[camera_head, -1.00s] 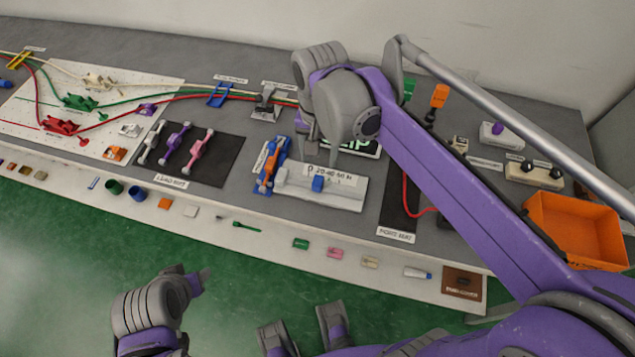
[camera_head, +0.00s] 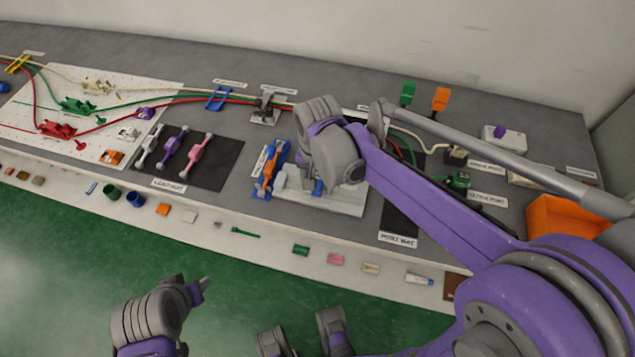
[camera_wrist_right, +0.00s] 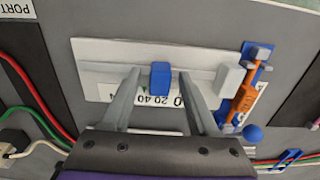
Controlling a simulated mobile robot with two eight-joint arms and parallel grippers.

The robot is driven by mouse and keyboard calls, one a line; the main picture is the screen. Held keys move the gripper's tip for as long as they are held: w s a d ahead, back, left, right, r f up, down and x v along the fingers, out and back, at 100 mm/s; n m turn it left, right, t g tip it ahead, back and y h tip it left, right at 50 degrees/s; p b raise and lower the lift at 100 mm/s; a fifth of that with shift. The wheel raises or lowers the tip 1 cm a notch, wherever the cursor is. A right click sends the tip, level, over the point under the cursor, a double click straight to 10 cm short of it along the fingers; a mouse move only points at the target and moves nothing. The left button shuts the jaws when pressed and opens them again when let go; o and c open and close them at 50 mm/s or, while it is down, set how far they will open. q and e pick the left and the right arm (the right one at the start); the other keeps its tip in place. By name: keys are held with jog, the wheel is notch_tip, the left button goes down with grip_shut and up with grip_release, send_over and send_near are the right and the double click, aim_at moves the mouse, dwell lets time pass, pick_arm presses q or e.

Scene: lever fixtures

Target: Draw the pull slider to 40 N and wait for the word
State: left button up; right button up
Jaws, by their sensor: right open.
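The pull slider is a pale plate (camera_head: 345,203) with a raised bar and a small blue block (camera_head: 319,187). My right gripper (camera_wrist_right: 159,80) is over it. In the right wrist view its two fingers are open, one on each side of the blue block (camera_wrist_right: 160,75). I see gaps beside the block, and no closed grip. A white block (camera_wrist_right: 230,78) sits at the bar's right end there. The number scale is partly hidden by a finger, so I cannot read the block's exact setting. My left arm (camera_head: 150,318) shows at the lower left; its jaws are unclear.
A blue and orange fixture (camera_head: 268,172) stands close beside the slider, with a blue ball (camera_wrist_right: 253,132) near it in the wrist view. Cables and a port mat (camera_head: 398,225) lie right. An orange bin (camera_head: 560,222) stands far right.

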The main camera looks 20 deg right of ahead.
grip_shut()
jog(key=shift+s+d, duration=0.6)
jog(key=shift+d, duration=0.3)
grip_release()
jog(key=shift+r, duration=0.1)
notch_tip(320, 180, up, 11)
jog(key=p, duration=0.1)
jog(key=shift+p, duration=0.4)
